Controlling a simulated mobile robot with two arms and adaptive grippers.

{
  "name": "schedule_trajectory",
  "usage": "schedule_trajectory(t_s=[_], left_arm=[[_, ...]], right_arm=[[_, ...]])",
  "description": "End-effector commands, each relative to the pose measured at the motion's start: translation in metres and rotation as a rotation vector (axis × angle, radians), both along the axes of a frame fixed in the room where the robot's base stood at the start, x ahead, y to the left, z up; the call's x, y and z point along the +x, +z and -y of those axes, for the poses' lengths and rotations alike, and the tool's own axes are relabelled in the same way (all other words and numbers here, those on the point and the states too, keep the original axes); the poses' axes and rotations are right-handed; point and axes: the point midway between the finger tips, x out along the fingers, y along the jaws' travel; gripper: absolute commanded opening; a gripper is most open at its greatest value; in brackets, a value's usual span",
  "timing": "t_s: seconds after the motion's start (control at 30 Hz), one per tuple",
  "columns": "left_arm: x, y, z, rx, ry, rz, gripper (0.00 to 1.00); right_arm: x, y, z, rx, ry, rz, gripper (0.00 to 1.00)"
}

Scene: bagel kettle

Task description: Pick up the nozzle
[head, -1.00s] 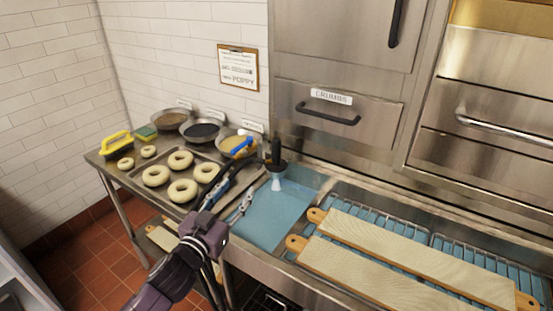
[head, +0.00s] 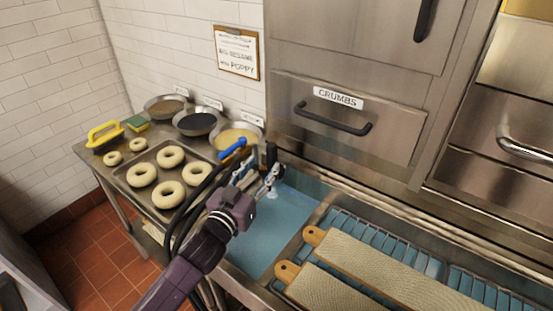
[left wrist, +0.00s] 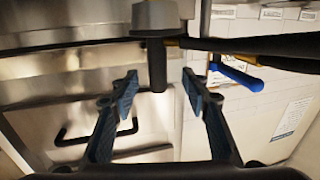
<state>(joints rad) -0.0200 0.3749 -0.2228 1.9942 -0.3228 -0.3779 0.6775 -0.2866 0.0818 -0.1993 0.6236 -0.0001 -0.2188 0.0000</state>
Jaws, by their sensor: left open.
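The nozzle, a dark upright handle (head: 271,156) with a wider head below it, stands over the blue-lined sink in the head view. My left gripper (head: 256,178) is in front of it and hides much of its lower part. In the left wrist view the nozzle's black handle and grey head (left wrist: 156,62) show upside down. The handle is between the two blue-padded fingers of my open left gripper (left wrist: 160,86), with gaps on both sides. How far in depth the fingers are from it I cannot tell. My right gripper is not in view.
A blue-ended lever (head: 232,148) and dark hoses are close to my left arm. A tray of bagels (head: 133,200) and several bowls (head: 195,123) stand to the left. Wooden boards (head: 370,266) lie at the right. The CRUMBS drawer (head: 345,125) is behind.

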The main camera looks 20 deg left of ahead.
Motion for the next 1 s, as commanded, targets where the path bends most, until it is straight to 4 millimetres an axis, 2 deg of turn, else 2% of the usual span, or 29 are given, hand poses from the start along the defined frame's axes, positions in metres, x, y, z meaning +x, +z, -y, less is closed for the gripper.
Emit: schedule_trajectory(t_s=[0.33, 0.47, 0.63, 0.97, 1.0], left_arm=[[0.031, 0.0, 0.006, 0.0, 0.0, 0.0, 0.42], [0.047, -0.003, 0.01, -0.001, 0.0, 0.0, 0.42], [0.064, -0.005, 0.011, 0.0, 0.0, 0.0, 0.42], [0.069, -0.006, 0.012, 0.0, -0.001, -0.001, 0.42], [0.069, -0.006, 0.012, 0.0, -0.001, -0.001, 0.39]], right_arm=[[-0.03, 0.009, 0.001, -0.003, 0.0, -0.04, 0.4], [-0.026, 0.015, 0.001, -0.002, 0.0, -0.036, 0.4], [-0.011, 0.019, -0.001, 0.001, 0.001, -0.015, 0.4], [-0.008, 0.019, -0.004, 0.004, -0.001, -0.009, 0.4], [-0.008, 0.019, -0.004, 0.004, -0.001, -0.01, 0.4]])
